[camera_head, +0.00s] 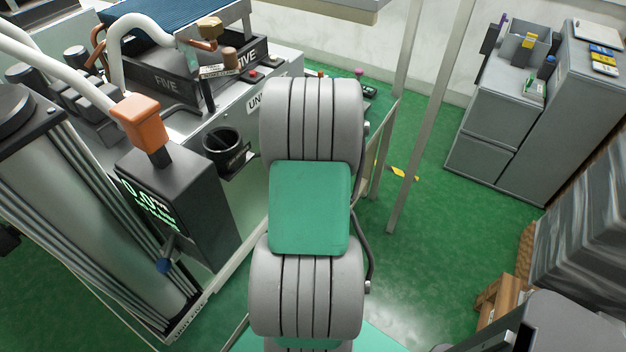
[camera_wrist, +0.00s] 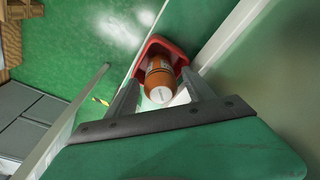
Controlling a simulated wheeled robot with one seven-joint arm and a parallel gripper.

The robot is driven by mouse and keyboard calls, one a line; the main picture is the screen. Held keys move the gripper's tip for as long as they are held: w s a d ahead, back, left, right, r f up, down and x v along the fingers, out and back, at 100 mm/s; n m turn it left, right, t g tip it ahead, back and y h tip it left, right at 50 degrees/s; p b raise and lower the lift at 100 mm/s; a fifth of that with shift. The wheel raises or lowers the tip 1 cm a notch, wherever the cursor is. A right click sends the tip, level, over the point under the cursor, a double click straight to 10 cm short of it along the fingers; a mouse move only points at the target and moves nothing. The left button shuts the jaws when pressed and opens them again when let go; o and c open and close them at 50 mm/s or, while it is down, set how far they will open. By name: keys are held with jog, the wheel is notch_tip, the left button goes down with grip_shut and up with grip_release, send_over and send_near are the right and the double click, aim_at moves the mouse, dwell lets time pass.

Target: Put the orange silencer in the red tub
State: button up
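The orange silencer (camera_wrist: 160,78), a cylinder with a pale end facing the camera, shows in the wrist view between the fingers of my gripper (camera_wrist: 160,82). The fingers stand apart with a narrow gap on each side of it, so they look open. The red tub (camera_wrist: 152,45) lies just beyond, its rim showing behind and around the silencer's far end. The silencer appears within the tub's outline; its depth there and any contact with the tub are hard to judge. My arm hides tub, silencer and gripper in the head view.
A machine with a dark display box (camera_head: 185,200) topped by an orange block (camera_head: 140,122) stands left. A black cup (camera_head: 222,145) is beside it. Metal posts (camera_head: 425,110) rise right of my arm. Grey cabinets (camera_head: 500,130) stand far right. Green floor between is mostly clear.

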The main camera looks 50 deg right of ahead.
notch_tip(320, 180, up, 12)
jog(key=s, duration=0.1)
jog(key=shift+a+r+b, duration=0.15)
jog(key=shift+a+b, duration=0.15)
jog(key=shift+a, duration=0.15)
jog(key=shift+c, duration=0.4)
